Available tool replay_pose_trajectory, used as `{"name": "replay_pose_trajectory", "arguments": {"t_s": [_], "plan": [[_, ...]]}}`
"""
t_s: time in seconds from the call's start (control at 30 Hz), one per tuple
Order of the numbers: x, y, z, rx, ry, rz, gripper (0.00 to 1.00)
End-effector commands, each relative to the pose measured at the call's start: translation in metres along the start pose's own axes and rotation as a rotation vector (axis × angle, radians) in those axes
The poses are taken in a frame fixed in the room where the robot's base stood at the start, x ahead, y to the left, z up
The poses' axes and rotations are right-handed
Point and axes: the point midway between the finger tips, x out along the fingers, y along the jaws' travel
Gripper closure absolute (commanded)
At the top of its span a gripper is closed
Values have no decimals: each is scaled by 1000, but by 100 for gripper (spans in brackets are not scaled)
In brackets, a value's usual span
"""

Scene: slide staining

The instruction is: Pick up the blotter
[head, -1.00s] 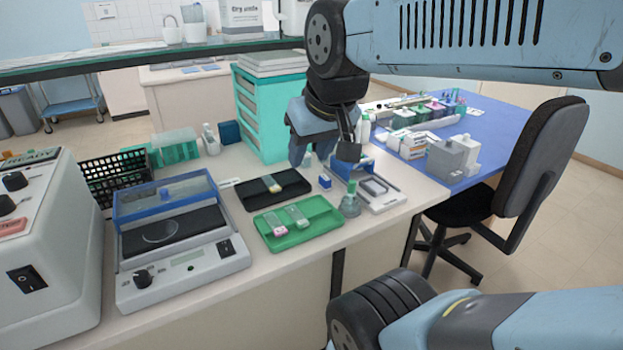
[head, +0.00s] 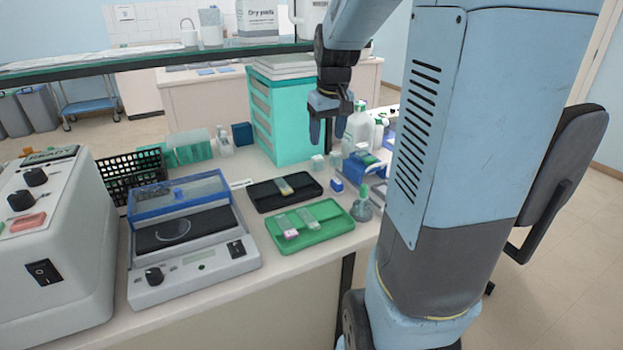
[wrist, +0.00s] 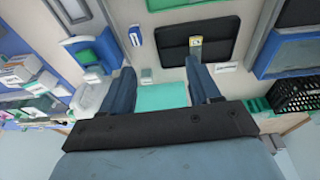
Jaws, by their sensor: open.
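No object is clearly marked as the blotter. A blue piece (head: 363,165) on the bench, partly hidden by my arm in the head view, may be it; a blue piece with a green part also shows in the wrist view (wrist: 92,52). A small blue block (head: 337,184) stands left of it, and in the wrist view (wrist: 135,35). My gripper (head: 329,138) is open and empty, above the bench in front of the teal drawer unit (head: 277,115). In the wrist view its fingers (wrist: 160,72) are spread, with nothing held between them.
A black tray (head: 265,203) with a slide and a green tray (head: 325,233) with slides lie on the bench. A small flask (head: 364,208) stands right of the green tray. White bottles (head: 359,127) stand right of my gripper. A glass shelf (head: 150,61) crosses behind.

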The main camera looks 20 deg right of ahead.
Motion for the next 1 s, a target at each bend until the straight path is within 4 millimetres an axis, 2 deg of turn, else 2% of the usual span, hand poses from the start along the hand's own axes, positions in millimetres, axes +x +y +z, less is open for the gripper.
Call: {"name": "replay_pose_trajectory", "arguments": {"t_s": [0.03,0.2,0.4,0.57,1.0], "plan": [[14,13,-8,6,-20,-6,38],[49,45,-26,3,-63,-27,38],[74,67,-36,0,-87,-44,38],[87,72,-37,-1,-93,-48,38],[154,68,-30,-2,-94,-48,38]]}}
